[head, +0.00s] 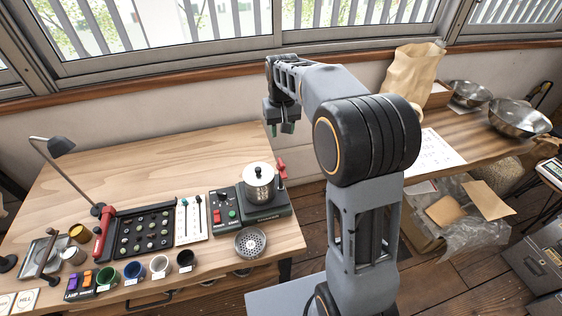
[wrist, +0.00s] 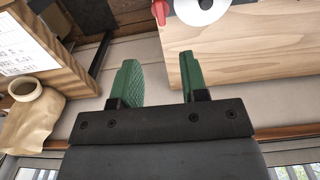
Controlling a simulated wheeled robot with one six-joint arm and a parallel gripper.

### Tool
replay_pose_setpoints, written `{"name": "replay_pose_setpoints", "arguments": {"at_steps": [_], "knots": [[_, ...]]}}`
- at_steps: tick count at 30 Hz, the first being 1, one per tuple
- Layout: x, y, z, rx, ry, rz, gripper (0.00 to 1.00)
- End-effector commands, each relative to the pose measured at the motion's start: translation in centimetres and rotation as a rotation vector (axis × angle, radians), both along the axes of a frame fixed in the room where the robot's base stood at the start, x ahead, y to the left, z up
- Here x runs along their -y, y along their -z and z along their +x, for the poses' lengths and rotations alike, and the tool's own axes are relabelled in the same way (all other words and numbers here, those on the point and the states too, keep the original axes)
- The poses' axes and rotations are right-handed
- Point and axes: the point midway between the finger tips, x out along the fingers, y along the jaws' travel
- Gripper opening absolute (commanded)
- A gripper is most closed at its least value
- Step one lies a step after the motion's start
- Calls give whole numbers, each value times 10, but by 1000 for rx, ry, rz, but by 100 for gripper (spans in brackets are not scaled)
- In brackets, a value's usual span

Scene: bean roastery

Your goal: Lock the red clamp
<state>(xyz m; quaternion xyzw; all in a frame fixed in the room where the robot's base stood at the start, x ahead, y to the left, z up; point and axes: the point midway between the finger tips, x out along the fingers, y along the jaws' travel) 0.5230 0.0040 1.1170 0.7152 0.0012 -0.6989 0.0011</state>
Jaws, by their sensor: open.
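A red clamp (head: 282,170) stands upright at the right side of the dark green machine (head: 262,210), beside a silver pot (head: 259,183). Its lever position is too small to tell. In the wrist view a small red part, probably the clamp (wrist: 159,12), shows at the top edge beside a pale round top, probably the pot (wrist: 198,10). My gripper (head: 281,128) hangs above and behind the machine, near the bench's right edge, apart from the clamp. Its green fingers (wrist: 158,80) are spread with nothing between them.
A red upright piece (head: 103,232) stands at the left of a black tray (head: 147,233). Several coloured cups, a lamp (head: 62,146) and a perforated disc (head: 250,243) are on the wooden bench (head: 165,160). The bench's back is clear. A side shelf holds a paper bag (head: 412,75) and metal bowls.

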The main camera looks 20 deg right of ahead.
Motion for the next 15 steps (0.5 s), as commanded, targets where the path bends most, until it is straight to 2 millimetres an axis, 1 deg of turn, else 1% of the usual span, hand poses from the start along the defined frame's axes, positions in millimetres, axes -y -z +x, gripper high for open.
{"name": "replay_pose_setpoints", "arguments": {"at_steps": [1,3,5,8,15], "knots": [[0,6,6,-11,1,0,40],[1,12,10,-20,1,0,40],[1,18,12,-24,2,0,40],[2,32,13,-28,3,0,40],[2,77,12,-29,3,0,40]]}}
